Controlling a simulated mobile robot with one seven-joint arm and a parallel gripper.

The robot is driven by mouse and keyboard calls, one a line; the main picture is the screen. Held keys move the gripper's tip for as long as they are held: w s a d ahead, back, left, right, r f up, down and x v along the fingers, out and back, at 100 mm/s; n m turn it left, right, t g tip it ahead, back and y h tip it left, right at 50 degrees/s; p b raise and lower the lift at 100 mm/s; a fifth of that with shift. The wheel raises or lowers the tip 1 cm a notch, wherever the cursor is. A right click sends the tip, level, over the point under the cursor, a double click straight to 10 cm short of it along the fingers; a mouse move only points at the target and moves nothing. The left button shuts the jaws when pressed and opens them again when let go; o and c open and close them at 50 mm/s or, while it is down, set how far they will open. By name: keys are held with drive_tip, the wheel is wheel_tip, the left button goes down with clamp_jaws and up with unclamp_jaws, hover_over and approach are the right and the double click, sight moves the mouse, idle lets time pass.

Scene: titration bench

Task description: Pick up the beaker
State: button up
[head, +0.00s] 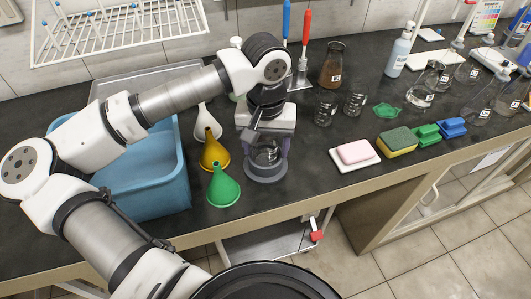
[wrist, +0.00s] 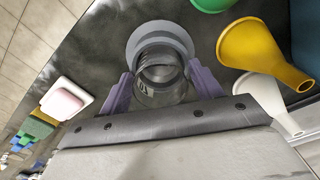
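A clear glass beaker (head: 266,153) stands on or just above a round grey base on the bench, below my gripper. In the wrist view the beaker (wrist: 160,72) lies between the two purple fingers. My gripper (head: 267,148) points down, one finger on each side of the beaker. In the wrist view my gripper (wrist: 160,80) looks open, with slim gaps between fingers and glass. The gripper body hides the near part of the beaker. The grey round base (head: 266,174) also shows in the wrist view (wrist: 135,43).
Green (head: 222,188) and yellow (head: 212,152) funnels lie close left of the gripper, with a blue tub (head: 150,200) beyond. Two glass beakers (head: 325,108) and a brown flask (head: 332,68) stand behind right. A pink soap on a white dish (head: 345,164) is right. The bench's front edge is near.

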drive_tip(key=c, duration=0.8)
drive_tip(key=shift+r, duration=0.15)
